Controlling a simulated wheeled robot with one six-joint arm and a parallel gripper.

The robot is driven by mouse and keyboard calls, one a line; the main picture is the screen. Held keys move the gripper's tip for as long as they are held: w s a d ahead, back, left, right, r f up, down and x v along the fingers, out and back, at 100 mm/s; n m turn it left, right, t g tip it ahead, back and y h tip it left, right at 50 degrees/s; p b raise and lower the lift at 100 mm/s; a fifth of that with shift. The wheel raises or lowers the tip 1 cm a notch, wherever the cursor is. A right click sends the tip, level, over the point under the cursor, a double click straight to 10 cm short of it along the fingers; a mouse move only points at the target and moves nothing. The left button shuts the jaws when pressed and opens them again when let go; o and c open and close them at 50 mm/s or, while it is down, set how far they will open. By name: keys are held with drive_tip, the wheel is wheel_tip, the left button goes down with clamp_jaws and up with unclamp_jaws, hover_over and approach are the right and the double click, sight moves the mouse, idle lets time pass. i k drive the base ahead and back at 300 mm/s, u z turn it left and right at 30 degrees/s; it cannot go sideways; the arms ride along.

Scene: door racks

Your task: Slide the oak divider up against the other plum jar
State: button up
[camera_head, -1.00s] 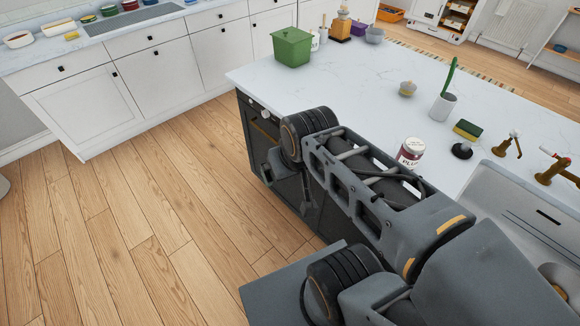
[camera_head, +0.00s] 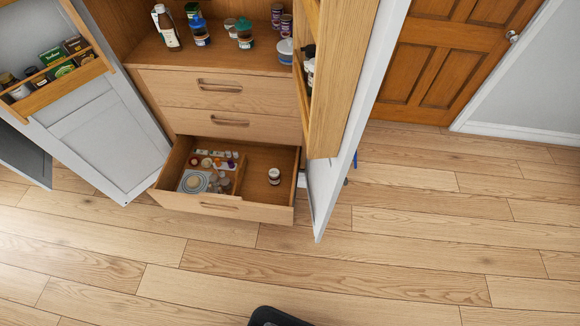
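The lowest drawer (camera_head: 222,206) of a wooden pantry is pulled open. A thin upright oak divider (camera_head: 240,174) seems to split it front to back, with several small items packed on its left. One small jar with a white label (camera_head: 274,176) stands alone on the right side, apart from the divider. Its label is too small to read, so I cannot tell whether it is a plum jar. Two purple-toned jars (camera_head: 286,24) stand at the right of the shelf above. My gripper is not in view.
Open pantry doors flank the drawer: the left (camera_head: 110,140) carries a rack of packets, the right (camera_head: 350,110) a wooden rack. Two shut drawers (camera_head: 218,100) are above. The wooden floor (camera_head: 400,260) in front is clear. A brown door (camera_head: 450,60) is at upper right.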

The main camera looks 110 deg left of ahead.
sight(239, 172)
drive_tip(key=u, duration=4.95)
drive_tip(key=i, duration=1.4)
drive_tip(key=z, duration=0.8)
drive_tip(key=i, duration=0.3)
drive_tip(key=z, duration=0.3)
